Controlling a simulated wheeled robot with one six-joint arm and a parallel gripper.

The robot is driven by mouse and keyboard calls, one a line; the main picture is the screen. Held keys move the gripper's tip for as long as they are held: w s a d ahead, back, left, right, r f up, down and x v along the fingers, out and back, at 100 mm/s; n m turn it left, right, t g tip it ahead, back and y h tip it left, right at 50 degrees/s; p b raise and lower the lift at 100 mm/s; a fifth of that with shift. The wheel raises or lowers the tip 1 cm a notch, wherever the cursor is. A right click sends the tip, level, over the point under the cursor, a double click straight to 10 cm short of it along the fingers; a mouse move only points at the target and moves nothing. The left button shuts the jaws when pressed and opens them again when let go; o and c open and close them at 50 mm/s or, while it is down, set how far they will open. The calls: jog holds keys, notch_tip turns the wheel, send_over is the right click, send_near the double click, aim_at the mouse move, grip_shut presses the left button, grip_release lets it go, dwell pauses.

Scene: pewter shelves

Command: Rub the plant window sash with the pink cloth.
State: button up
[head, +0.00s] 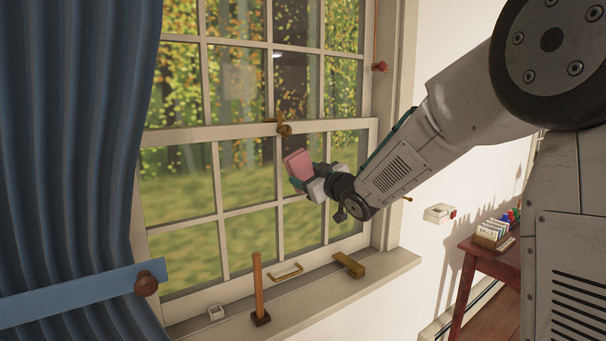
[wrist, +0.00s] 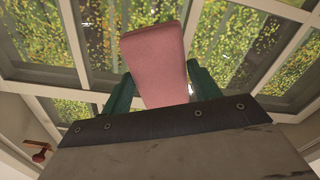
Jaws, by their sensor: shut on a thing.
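The pink cloth (head: 298,164) is a folded pad held in my gripper (head: 304,182), in front of the window's lower sash (head: 247,209). In the wrist view the pink cloth (wrist: 155,62) stands between the two green fingers of my gripper (wrist: 152,88), which are shut on it. The window sash has white bars and several panes, with blurred grass and foliage behind. I cannot tell whether the cloth touches the glass. A brass latch (head: 284,129) sits on the meeting rail just above the cloth.
A blue curtain (head: 70,130) with a blue tieback (head: 65,302) hangs at left. A reddish table (head: 487,262) stands at right.

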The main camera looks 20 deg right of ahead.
jog(key=shift+v, duration=1.05)
jog(key=shift+v, duration=1.5)
